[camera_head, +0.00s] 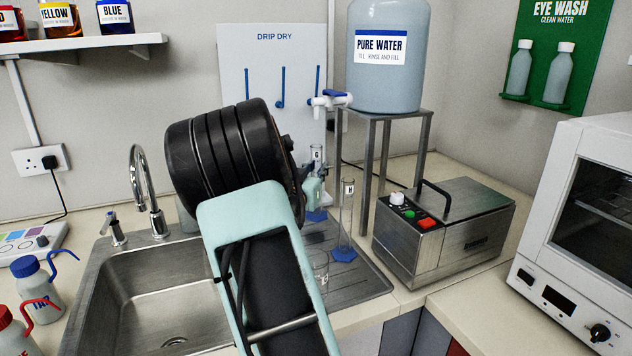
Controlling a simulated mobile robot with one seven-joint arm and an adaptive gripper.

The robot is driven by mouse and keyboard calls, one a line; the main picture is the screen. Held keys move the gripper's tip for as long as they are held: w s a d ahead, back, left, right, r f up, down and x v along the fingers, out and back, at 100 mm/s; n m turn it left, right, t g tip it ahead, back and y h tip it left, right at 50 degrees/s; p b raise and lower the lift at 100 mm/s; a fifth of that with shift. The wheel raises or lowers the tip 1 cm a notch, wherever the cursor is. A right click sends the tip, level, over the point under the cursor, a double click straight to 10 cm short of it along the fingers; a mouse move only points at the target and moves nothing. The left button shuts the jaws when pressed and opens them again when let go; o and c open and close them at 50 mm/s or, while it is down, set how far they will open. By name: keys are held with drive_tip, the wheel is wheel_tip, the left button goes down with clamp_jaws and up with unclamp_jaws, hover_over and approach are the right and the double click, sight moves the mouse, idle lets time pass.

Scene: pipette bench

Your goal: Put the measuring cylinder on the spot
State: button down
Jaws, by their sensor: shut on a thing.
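A clear measuring cylinder (317,153) with a small label and a blue foot is partly hidden at the right side of my arm. My gripper (311,180) shows only in small part behind my dark wrist and appears shut on this cylinder, which looks upright. I cannot tell whether its foot touches the drainer. A second clear measuring cylinder (347,212), labelled and with a blue foot, stands upright on the ribbed metal drainer (372,283), a little nearer and to the right. I cannot make out a marked spot.
A low clear glass vessel (320,266) is on the drainer beside my arm. The sink (150,290) and its tap (145,190) are at left. A pure water tank (388,75) with a white tap stands on a metal stand. A metal bath (450,235) borders the drainer at right.

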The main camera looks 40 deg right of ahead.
drive_tip(key=shift+w+d+f, duration=0.15)
drive_tip(key=shift+d+f, duration=0.05)
drive_tip(key=shift+f, duration=1.65)
drive_tip(key=shift+f+b, duration=0.15)
drive_tip(key=shift+b, duration=0.2)
drive_tip(key=c, duration=1.7)
unclamp_jaws()
drive_tip(key=v, duration=1.2)
drive_tip(key=shift+a+r, duration=0.1)
drive_tip(key=shift+r, duration=0.15)
